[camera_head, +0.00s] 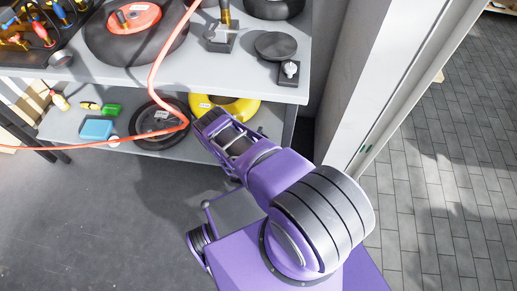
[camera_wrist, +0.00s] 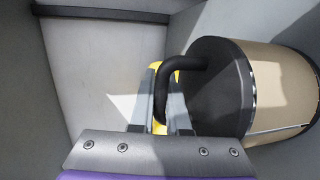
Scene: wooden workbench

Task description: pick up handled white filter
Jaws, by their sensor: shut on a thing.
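The handled filter (camera_wrist: 280,88) lies on its side at the right in the wrist view. It is a cream cylinder with a dark end cap (camera_wrist: 220,85) and a bent black handle (camera_wrist: 185,65). My gripper (camera_wrist: 163,100) is shut on the handle, one grey finger on each side of it. The cylinder sits to the right of the fingers. In the head view my gripper (camera_head: 208,122) reaches into the lower shelf, and I cannot make out the filter there.
The lower shelf (camera_head: 65,122) also holds a yellow ring (camera_head: 240,107), a black wheel (camera_head: 150,120) and a blue block (camera_head: 97,129). The upper shelf (camera_head: 215,70) overhangs it. An orange cable (camera_head: 153,75) hangs close to my gripper. A pale wall post (camera_head: 375,75) stands right.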

